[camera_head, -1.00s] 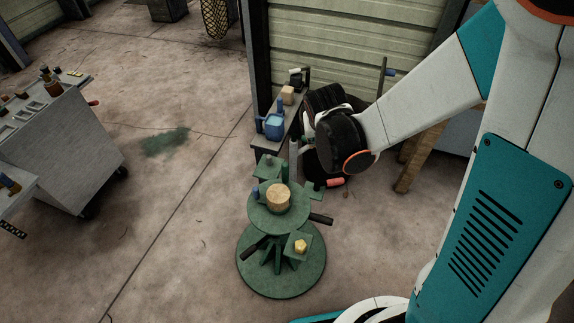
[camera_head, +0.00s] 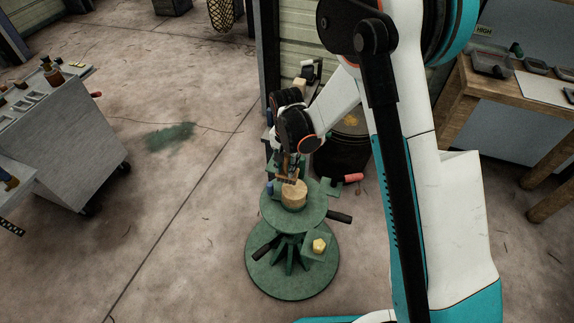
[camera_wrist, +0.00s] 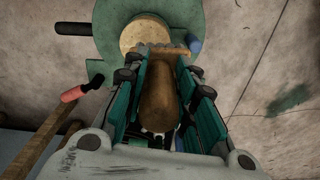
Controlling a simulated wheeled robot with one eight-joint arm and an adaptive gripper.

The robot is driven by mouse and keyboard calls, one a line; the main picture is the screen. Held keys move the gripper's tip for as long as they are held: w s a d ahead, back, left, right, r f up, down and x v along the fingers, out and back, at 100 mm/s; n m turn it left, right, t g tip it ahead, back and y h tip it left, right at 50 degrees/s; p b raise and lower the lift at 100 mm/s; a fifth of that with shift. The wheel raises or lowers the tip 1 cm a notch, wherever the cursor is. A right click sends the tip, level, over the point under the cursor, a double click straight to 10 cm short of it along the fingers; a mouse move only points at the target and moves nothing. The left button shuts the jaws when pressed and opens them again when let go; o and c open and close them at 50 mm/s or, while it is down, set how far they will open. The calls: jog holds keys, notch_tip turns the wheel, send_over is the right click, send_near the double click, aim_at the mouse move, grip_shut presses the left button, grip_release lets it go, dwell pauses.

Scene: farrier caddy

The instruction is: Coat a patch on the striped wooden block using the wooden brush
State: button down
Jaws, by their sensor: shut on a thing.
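A round, light wooden block (camera_head: 293,194) stands on the green stand (camera_head: 279,212). It also shows at the top of the wrist view (camera_wrist: 144,33); I cannot make out its stripes. My gripper (camera_head: 289,166) is just above and behind the block in the head view. In the wrist view, my gripper (camera_wrist: 172,68) is shut on the wooden brush (camera_wrist: 158,98), holding its brown handle between the green-lined fingers. The brush head is at the block's edge; I cannot tell whether it touches. The block's near edge is partly hidden by the brush.
The stand has dark handles and small side plates, one with a yellow piece (camera_head: 319,245). A red handle (camera_head: 354,178) is beside it. A dark drum (camera_head: 345,152) stands behind, a grey cabinet (camera_head: 65,135) at left, a wooden bench (camera_head: 455,95) at right. Floor between is clear.

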aim_at(286, 173)
jog(key=shift+s+a+r, duration=0.1)
jog(key=shift+s, duration=0.1)
notch_tip(286, 173, down, 2)
jog(key=shift+f+b, duration=0.2)
jog(key=shift+b, duration=0.9)
jog(key=shift+f, duration=1.2)
jog(key=shift+f, duration=0.55)
jog(key=shift+s+d+r, duration=0.1)
jog(key=shift+s+d, duration=0.15)
jog(key=shift+d, duration=0.6)
jog(key=shift+s+d+f, duration=0.1)
jog(key=shift+s+d, duration=0.15)
jog(key=shift+d, duration=0.55)
jog(key=shift+s+d+r, duration=0.1)
jog(key=shift+s+d, duration=0.15)
jog(key=shift+d, duration=0.6)
jog(key=shift+a, duration=0.15)
jog(key=shift+w+a, duration=0.25)
jog(key=shift+a, duration=0.55)
jog(key=shift+w+a, duration=0.3)
jog(key=shift+a, duration=0.45)
jog(key=shift+w+a, duration=0.25)
jog(key=shift+a, duration=0.55)
jog(key=shift+d, duration=0.15)
